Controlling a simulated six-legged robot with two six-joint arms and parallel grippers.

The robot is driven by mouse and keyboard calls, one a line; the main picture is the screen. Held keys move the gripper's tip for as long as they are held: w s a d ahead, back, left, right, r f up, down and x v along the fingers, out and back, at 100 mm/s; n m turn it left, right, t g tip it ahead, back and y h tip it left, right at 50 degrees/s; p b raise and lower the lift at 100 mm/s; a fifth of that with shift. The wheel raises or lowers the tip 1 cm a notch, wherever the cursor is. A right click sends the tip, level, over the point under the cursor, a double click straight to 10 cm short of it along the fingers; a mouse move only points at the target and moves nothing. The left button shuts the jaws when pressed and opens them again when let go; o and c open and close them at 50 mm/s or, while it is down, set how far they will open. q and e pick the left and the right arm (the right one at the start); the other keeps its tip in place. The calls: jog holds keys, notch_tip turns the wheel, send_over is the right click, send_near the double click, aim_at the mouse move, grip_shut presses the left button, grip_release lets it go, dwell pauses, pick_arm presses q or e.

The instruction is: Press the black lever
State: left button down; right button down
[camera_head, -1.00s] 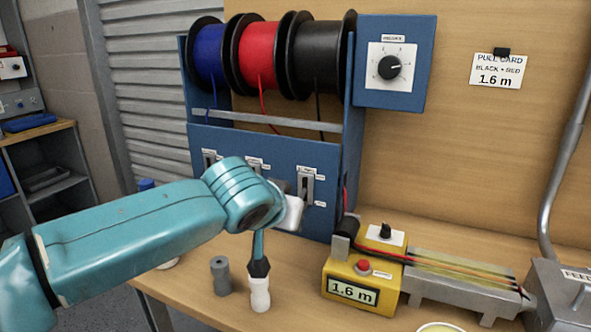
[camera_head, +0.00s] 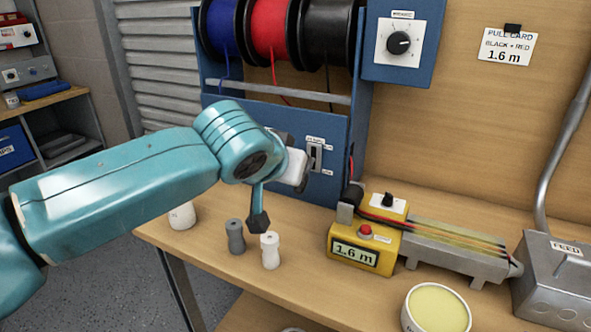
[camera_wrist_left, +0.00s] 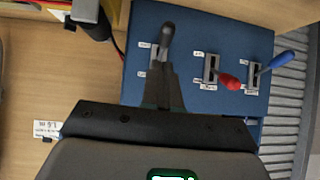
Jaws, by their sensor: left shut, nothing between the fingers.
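The black lever (camera_wrist_left: 167,38) stands out from its slot in the blue panel (camera_wrist_left: 214,48) in the left wrist view. In the head view its slot (camera_head: 315,155) shows on the panel's right part. My left gripper (camera_wrist_left: 163,68) is shut and empty, its fingertips just below the lever's knob in the left wrist view. They overlap the slot area, and I cannot tell whether they touch the lever. My right gripper is not in view.
A red lever (camera_wrist_left: 230,80) and a blue lever (camera_wrist_left: 280,61) sit beside the black one. Grey (camera_head: 236,237) and white (camera_head: 270,250) cylinders stand on the bench under my arm. A yellow length gauge (camera_head: 365,248) reading 1.6 m stands right of the panel.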

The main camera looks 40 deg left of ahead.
pick_arm(q)
jog(key=p+v, duration=0.1)
jog(key=v, duration=0.5)
jog(key=shift+s, duration=0.4)
jog(key=shift+d, duration=0.15)
